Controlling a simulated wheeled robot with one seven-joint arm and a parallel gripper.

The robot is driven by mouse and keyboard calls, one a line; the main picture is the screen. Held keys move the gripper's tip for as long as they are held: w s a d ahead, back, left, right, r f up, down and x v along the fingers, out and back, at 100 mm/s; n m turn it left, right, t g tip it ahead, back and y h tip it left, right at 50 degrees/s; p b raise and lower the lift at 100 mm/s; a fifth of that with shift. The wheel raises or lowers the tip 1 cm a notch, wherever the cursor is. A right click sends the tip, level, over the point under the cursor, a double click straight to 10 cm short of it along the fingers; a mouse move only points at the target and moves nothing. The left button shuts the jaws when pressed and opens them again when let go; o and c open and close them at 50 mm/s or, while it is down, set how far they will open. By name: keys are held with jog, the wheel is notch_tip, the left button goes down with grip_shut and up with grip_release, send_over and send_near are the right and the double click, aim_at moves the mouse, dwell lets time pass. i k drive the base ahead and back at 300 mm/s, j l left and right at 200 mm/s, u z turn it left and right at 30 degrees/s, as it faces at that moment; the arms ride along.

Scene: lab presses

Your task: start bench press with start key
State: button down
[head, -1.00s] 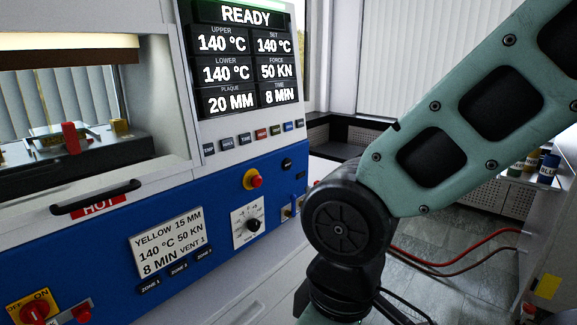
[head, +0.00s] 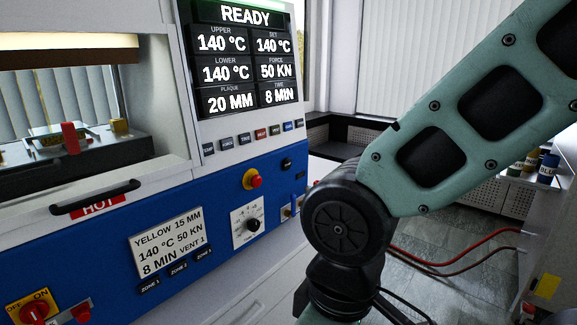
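The bench press (head: 100,225) has a blue front panel and fills the left half of the head view. Its lit display (head: 246,60) reads READY, upper 140 °C, lower 140 °C, set 140 °C, force 50 kN, plaque 20 mm and time 8 min. My gripper is out of view; only my arm's links show at the right.
A card (head: 167,242) on the panel reads yellow 15 mm, 140 °C, 50 kN, 8 min, vent 1. A red and yellow button (head: 253,179), a dial (head: 247,226) and a HOT-marked handle (head: 95,197) stick out. Open floor (head: 450,245) lies right of the press.

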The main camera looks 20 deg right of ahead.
aim_at(287, 163)
jog(key=i+j, duration=0.45)
jog(key=j, duration=0.25)
jog(key=i+j, duration=0.25)
jog(key=j, duration=0.1)
